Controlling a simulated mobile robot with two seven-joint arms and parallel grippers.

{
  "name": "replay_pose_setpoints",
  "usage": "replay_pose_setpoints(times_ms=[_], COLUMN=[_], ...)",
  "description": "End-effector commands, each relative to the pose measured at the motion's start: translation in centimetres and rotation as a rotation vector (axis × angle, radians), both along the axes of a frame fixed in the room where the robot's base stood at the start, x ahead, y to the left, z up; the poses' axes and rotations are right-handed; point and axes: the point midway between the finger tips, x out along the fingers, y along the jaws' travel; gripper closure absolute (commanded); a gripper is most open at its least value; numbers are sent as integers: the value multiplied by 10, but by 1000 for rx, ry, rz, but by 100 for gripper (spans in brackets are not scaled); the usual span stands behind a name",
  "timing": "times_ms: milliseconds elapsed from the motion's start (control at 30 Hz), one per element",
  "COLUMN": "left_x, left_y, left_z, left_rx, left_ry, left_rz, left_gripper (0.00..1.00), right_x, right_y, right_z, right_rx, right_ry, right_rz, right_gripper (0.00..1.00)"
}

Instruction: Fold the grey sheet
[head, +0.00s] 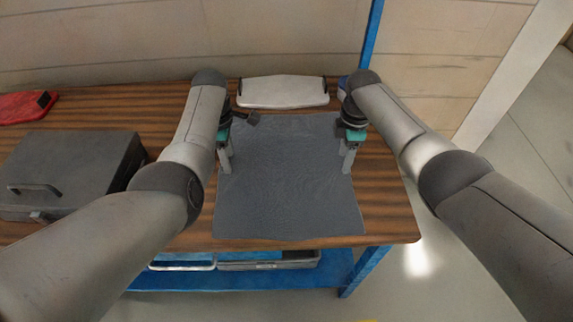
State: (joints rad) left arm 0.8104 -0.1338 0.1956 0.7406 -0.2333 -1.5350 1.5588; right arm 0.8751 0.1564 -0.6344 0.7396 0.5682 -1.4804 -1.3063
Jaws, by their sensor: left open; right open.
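The grey sheet (285,185) lies spread flat on the wooden table, reaching close to its front edge. My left gripper (227,168) is open, pointing down at the sheet's left edge. My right gripper (346,169) is open, pointing down at the sheet's right edge. No cloth is visibly lifted by either one. I cannot tell whether the fingertips touch the sheet. Parts of the sheet's far corners are hidden behind my grippers.
A white tray-like object (283,91) lies behind the sheet. A dark grey case (70,172) stands at the left, with a red object (25,106) behind it. The wooden table (385,215) ends just right of the sheet. Bins (268,261) sit on the blue lower shelf.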

Motion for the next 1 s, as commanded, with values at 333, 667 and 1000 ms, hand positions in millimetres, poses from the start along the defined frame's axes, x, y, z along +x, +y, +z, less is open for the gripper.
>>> replay_pose_setpoints(times_ms=[333,667,1000], left_x=[0,0,0], left_y=[0,0,0], left_z=[-8,-12,-12], left_rx=[0,0,0], left_ry=[-2,-1,-1], left_rz=[1,1,1], left_gripper=[43,43,43], right_x=[0,0,0], right_y=[0,0,0], right_z=[-8,-12,-12], right_rx=[-1,0,0], right_ry=[-1,-1,0], right_rz=[1,1,0], right_gripper=[43,43,43])
